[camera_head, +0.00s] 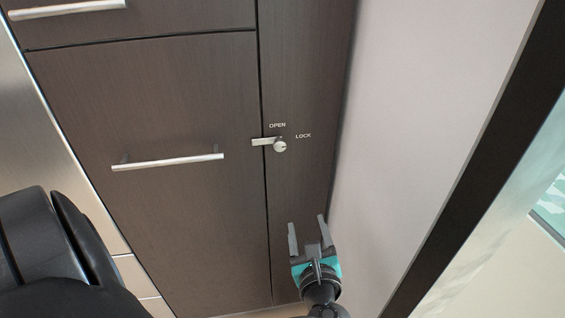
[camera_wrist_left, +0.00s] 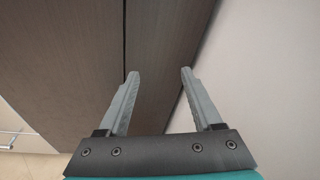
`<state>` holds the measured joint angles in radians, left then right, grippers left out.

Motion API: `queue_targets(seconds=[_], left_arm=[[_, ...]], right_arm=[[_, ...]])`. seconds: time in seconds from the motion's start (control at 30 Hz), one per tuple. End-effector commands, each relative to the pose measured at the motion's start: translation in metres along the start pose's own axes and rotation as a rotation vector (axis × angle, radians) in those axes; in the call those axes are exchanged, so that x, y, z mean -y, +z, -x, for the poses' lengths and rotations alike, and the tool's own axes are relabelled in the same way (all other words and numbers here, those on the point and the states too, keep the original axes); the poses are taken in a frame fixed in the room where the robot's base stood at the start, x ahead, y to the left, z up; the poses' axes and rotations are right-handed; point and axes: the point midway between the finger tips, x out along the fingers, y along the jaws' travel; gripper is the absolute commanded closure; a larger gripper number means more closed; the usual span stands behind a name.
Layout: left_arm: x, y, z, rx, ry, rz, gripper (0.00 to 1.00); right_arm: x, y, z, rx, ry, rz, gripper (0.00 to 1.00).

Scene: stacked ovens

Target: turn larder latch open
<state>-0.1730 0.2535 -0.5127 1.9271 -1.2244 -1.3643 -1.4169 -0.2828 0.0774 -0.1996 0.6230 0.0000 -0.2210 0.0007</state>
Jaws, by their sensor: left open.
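The larder latch (camera_head: 269,142) is a small metal bar with a round knob (camera_head: 280,146), mounted across the seam between the dark cabinet door and the narrow panel on its right. The bar points left over the seam. The word OPEN is printed above the knob and LOCK to its right. My left gripper (camera_head: 307,238) is below the latch, near the lower part of the narrow panel, open and empty. In the left wrist view, its two fingers (camera_wrist_left: 158,85) are spread apart in front of the dark panels; the latch is not seen there. My right gripper is not in view.
The larder door (camera_head: 180,220) carries a horizontal bar handle (camera_head: 168,162). A drawer with another handle (camera_head: 66,9) is above it. A pale wall (camera_head: 410,110) borders the narrow panel on the right. A dark frame edge (camera_head: 470,170) crosses the right side.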

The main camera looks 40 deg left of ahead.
Motion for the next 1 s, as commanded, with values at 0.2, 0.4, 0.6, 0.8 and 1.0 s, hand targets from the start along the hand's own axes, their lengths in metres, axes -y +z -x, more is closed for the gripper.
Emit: queue_targets(seconds=[0.2, 0.4, 0.6, 0.8, 1.0], left_arm=[[0.006, 0.09, 0.027, 0.183, 0.048, -0.054, 0.33], [0.003, 0.107, 0.024, 0.22, 0.068, -0.066, 0.33], [0.001, 0.114, -0.01, 0.222, 0.068, -0.066, 0.33], [-0.002, 0.123, -0.053, 0.22, 0.068, -0.067, 0.33], [-0.004, 0.131, -0.09, 0.218, 0.069, -0.066, 0.33]], right_arm=[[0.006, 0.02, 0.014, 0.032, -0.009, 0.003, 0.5], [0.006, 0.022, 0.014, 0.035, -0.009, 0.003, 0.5], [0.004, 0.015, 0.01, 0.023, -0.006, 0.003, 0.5], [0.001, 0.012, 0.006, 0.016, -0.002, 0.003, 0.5], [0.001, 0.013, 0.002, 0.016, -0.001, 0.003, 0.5]])
